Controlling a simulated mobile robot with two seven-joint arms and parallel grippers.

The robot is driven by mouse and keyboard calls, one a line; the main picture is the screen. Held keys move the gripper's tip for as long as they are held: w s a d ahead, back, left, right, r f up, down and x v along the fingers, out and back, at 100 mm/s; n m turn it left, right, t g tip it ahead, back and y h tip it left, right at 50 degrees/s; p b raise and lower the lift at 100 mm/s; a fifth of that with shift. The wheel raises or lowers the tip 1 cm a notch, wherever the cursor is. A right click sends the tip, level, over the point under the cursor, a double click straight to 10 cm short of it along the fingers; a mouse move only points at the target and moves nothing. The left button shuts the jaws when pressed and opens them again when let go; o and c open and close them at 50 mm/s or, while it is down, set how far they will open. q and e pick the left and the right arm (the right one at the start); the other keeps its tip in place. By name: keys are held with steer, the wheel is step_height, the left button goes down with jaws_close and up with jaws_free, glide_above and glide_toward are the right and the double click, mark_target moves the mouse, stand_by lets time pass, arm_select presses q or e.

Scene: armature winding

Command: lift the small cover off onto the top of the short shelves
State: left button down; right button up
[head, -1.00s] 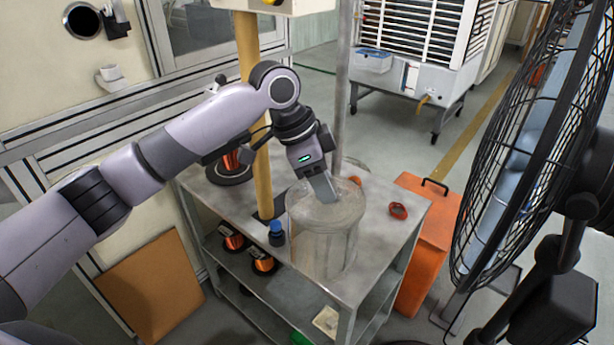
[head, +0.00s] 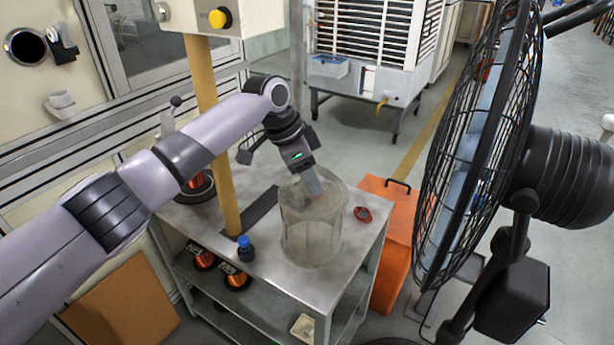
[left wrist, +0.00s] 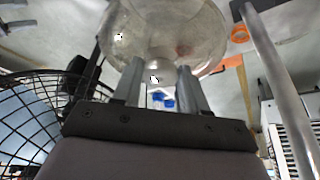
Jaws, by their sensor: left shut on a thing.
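The small cover (head: 311,232) is a clear, round, upright cylinder with a closed top, at the top of the short shelves (head: 285,276). I cannot tell whether its lower rim touches the metal top. My left gripper (head: 316,190) reaches down from the left and is shut on the top of the cover. In the left wrist view the two fingers (left wrist: 160,72) are a little apart, with the clear cover (left wrist: 165,30) at their tips; what they pinch is hard to make out. My right gripper is in neither view.
A blue-capped bottle (head: 245,250) and a red ring (head: 362,214) stand on the top beside the cover. A yellow post (head: 215,140) rises behind. Copper spools (head: 235,278) are on the shelf below. A large black fan (head: 470,150) and an orange box (head: 395,240) are right.

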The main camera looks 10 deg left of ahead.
arm_select(q)
steer(key=shift+f, duration=0.15)
steer(key=shift+f, duration=1.7)
steer(key=c, duration=0.5)
jaws_free()
